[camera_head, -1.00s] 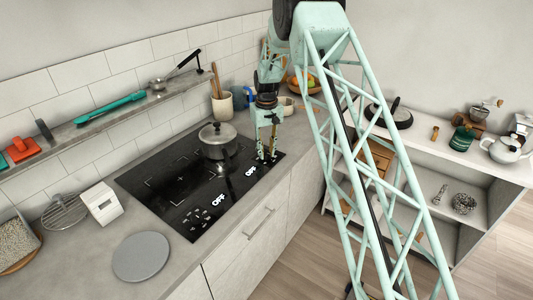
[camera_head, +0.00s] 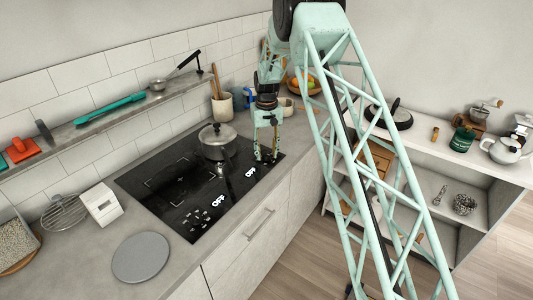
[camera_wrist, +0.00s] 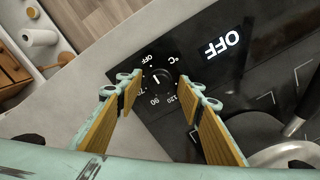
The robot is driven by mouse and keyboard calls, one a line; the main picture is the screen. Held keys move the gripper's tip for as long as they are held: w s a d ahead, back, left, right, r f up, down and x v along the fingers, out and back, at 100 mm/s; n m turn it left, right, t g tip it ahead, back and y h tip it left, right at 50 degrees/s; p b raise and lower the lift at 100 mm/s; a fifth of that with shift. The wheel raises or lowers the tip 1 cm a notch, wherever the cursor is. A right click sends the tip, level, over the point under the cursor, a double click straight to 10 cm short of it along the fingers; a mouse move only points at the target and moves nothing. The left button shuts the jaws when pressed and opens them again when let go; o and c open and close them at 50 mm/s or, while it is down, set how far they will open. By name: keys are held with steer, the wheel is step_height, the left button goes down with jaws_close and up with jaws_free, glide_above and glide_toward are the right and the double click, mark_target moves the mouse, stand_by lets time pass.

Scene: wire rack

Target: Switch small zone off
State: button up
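The black hob (camera_head: 160,175) is set in the counter and has two lit displays. Both read OFF. In the wrist view, a dark round knob (camera_wrist: 158,80) lies between my fingertips, with OFF, °C and several temperature marks around it. A short white line shows on the knob; which mark it points to is hard to tell. A display (camera_wrist: 223,46) beside it reads OFF. My gripper (camera_head: 266,160) points down over the hob's right end, by the far display (camera_head: 251,171). In the wrist view, my gripper (camera_wrist: 156,80) is open, one finger on each side of the knob, with gaps visible.
A lidded pot (camera_head: 217,142) stands on the hob just left of my gripper. A mug (camera_head: 240,97), a utensil crock (camera_head: 222,107) and a fruit bowl (camera_head: 300,82) stand behind. A grey round plate (camera_head: 141,257) and a white box (camera_head: 101,203) are left of the hob.

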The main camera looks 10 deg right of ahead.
mark_target(266, 154)
steer(key=shift+r, duration=0.15)
step_height(266, 154, up, 12)
stand_by(1.0)
stand_by(0.3)
